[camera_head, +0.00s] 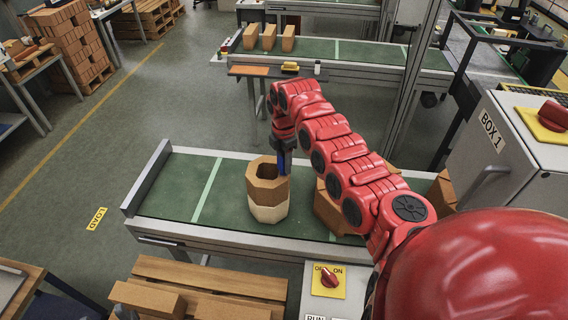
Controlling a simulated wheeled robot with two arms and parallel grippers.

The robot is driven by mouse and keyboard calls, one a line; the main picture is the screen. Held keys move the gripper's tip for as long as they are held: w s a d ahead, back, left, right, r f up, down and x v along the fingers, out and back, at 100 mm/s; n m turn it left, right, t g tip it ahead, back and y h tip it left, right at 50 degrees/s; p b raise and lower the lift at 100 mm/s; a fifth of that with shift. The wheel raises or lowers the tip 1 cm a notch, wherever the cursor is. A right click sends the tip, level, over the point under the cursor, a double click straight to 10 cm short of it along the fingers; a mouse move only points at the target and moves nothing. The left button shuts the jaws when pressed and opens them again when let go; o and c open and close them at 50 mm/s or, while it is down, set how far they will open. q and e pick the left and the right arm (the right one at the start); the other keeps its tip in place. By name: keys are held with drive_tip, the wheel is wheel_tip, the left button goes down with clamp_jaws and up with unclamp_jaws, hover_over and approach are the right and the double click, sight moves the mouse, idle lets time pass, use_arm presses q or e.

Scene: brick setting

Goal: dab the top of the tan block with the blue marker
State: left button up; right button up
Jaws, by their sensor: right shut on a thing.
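My right gripper (284,136) comes in from the right and is shut on the blue marker (282,162), which points down. Its lower end shows at the right rim of a hollow, many-sided brown block (262,186); I cannot tell whether it touches. That block sits on a cream-tan block (268,213) of similar outline, on the green belt (170,195). The cream-tan block's top is covered by the brown one. The gripper's fingers are small and partly hidden. My left gripper is not in view.
Another brown block (331,208) stands on the belt to the right, partly behind my arm. A grey end plate (147,178) bounds the belt at left. The belt left of the stack is clear. A grey control box (500,150) stands at right.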

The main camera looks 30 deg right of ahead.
drive_tip(key=shift+r, duration=3.05)
